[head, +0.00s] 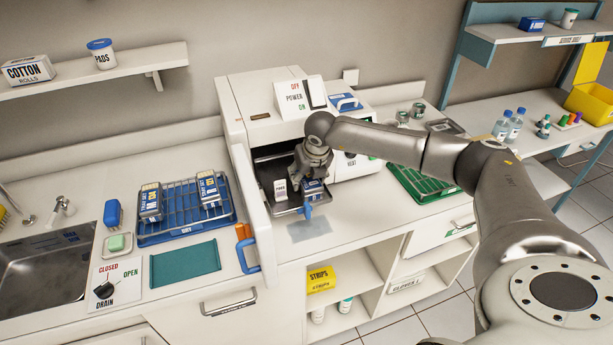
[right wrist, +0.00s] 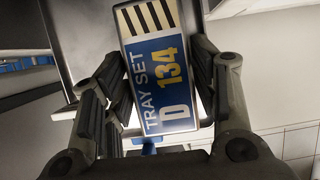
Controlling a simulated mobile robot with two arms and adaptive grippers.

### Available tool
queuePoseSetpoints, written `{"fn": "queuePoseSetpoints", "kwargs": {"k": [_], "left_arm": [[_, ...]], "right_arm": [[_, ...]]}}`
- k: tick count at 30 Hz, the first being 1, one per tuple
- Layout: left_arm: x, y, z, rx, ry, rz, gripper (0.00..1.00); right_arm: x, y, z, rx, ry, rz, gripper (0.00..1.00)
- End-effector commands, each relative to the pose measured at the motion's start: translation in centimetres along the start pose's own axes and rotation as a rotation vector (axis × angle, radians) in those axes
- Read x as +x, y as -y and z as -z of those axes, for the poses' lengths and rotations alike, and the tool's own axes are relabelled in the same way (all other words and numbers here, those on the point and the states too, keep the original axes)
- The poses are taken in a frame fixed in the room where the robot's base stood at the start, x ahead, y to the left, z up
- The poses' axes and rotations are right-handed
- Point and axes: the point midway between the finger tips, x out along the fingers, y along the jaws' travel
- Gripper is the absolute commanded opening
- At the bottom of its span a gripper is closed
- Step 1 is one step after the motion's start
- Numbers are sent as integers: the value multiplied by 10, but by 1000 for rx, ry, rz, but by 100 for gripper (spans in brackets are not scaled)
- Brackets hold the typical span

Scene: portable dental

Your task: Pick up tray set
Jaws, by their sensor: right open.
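A tray set (right wrist: 160,75), a blue and white pack labelled "TRAY SET D 134", fills the middle of the right wrist view. In the head view this tray set (head: 313,190) lies on a metal tray (head: 287,207) in the open sterilizer (head: 268,120). My right gripper (head: 312,178) is over it, pointing down. In the right wrist view its open fingers stand on either side of the pack; I cannot tell if they touch it. Two more tray sets, one (head: 150,203) left and one (head: 209,189) right, stand in the blue rack (head: 185,233). My left gripper is not in view.
The sterilizer's open door (head: 253,215) stands left of the chamber. A small white item (head: 280,189) is on the metal tray beside my gripper. A green rack (head: 424,185) is to the right, a sink (head: 48,265) far left. A teal mat (head: 185,264) lies clear in front.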

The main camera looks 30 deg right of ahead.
Motion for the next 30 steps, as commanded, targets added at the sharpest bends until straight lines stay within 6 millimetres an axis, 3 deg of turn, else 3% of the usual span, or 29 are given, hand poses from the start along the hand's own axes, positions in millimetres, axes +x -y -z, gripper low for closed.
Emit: {"fn": "queuePoseSetpoints", "kwargs": {"k": [10, 19, 30], "left_arm": [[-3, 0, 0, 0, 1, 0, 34], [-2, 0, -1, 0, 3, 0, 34], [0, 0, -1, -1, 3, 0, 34]], "right_arm": [[8, 0, 0, -1, 1, 1, 54], [8, 1, 0, 0, 1, 1, 18], [6, 0, -2, 1, 3, 0, 17]]}}
